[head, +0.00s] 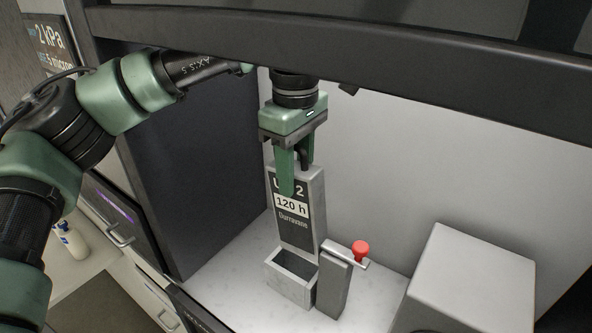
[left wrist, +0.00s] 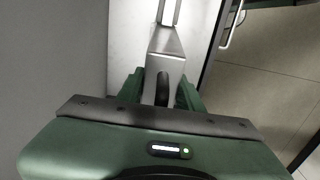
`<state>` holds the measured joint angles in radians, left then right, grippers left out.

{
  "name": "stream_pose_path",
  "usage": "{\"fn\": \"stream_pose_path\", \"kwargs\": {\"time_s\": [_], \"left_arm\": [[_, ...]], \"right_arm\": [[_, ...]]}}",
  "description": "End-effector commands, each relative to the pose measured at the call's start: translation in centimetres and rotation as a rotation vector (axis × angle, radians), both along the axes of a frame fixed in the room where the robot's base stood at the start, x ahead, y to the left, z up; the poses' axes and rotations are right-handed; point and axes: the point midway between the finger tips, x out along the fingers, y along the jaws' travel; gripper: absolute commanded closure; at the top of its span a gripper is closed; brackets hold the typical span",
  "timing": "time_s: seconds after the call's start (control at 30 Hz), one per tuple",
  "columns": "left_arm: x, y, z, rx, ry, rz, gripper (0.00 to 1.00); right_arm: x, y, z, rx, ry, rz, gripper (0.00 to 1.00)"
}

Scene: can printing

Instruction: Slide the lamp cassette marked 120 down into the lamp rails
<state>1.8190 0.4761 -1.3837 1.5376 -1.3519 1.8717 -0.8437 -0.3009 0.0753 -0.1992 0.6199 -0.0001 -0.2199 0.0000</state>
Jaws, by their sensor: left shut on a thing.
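The lamp cassette (head: 303,232) is a tall grey block with a dark label reading "120 h". It hangs upright from my left gripper (head: 295,172), which is shut on the black handle on its top. In the left wrist view the green fingers flank the handle (left wrist: 162,88), with the grey cassette top (left wrist: 165,45) beyond. An open-topped grey box (head: 290,290), which seems to be the lamp rails, stands on the bench just below the cassette. The cassette's lower end is at the far edge of the box opening; I cannot tell whether it is inside. My right gripper is not in view.
A grey post with a lever and red knob (head: 360,250) stands just right of the box. A large grey block (head: 470,285) is further right. A dark wall (head: 190,150) closes the left, and a dark beam (head: 350,50) crosses above.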

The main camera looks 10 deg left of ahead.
Motion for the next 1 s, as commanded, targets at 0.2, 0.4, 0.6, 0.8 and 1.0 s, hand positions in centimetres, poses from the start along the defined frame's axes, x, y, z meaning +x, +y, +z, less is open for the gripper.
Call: {"fn": "stream_pose_path", "kwargs": {"time_s": [0.2, 0.4, 0.6, 0.8, 1.0], "left_arm": [[0.0, 0.0, -1.8, -0.001, 0.000, 0.000, 1.00], [0.0, 0.0, -3.7, -0.001, 0.000, 0.000, 1.00], [0.0, 0.0, -5.1, -0.001, 0.000, 0.000, 1.00], [0.0, 0.0, -5.4, -0.001, -0.001, 0.000, 1.00], [0.0, 0.0, -5.3, -0.001, -0.001, 0.001, 1.00]], "right_arm": [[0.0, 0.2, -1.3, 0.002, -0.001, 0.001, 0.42], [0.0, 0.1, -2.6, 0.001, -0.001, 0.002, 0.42], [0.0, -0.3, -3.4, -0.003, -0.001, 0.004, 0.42], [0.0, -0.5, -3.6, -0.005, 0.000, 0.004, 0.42], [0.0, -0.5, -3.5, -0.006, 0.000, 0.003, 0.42]]}}
